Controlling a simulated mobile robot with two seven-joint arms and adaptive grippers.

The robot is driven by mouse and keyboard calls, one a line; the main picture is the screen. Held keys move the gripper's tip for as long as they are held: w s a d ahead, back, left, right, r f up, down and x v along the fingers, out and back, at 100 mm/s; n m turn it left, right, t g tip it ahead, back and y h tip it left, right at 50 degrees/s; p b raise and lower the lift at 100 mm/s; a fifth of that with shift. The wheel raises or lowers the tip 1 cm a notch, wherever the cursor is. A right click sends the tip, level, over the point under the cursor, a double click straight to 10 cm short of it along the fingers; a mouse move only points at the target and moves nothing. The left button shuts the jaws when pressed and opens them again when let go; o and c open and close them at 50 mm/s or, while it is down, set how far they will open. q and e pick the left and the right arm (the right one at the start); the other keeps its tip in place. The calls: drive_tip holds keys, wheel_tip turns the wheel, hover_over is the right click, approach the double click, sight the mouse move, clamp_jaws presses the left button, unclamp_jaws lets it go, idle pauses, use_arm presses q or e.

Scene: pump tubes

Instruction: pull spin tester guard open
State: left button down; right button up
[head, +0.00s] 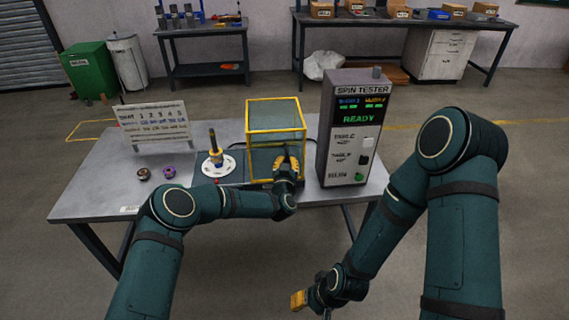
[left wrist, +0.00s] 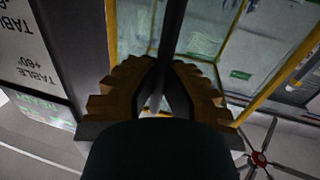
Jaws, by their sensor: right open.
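The spin tester guard (head: 276,103) is a clear box with a yellow frame on the table, beside the spin tester cabinet (head: 352,125), whose screen reads READY. A white disc with an upright yellow and dark post (head: 217,166) stands left of the guard, outside it. My left gripper (head: 287,160) is at the guard's front face. In the left wrist view its yellow fingers (left wrist: 164,85) close from both sides on a dark upright handle bar (left wrist: 173,25); the contact is partly hidden. My right gripper (head: 303,299) is open and empty, low in front of the table.
A sign board (head: 153,124) stands at the table's back left, with two small round parts (head: 155,173) in front of it. Benches and a green bin (head: 90,70) stand far behind.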

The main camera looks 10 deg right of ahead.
use_arm(q)
drive_tip(key=shift+s+d+f, duration=0.1)
drive_tip(key=shift+f, duration=0.05)
drive_tip(key=c, duration=1)
unclamp_jaws()
drive_tip(key=s, duration=0.4)
drive_tip(key=s+a, duration=0.1)
drive_tip(key=s, duration=0.2)
drive_tip(key=s+a, duration=0.1)
drive_tip(key=s, duration=0.3)
drive_tip(key=shift+s+a, duration=0.25)
drive_tip(key=shift+s, duration=0.1)
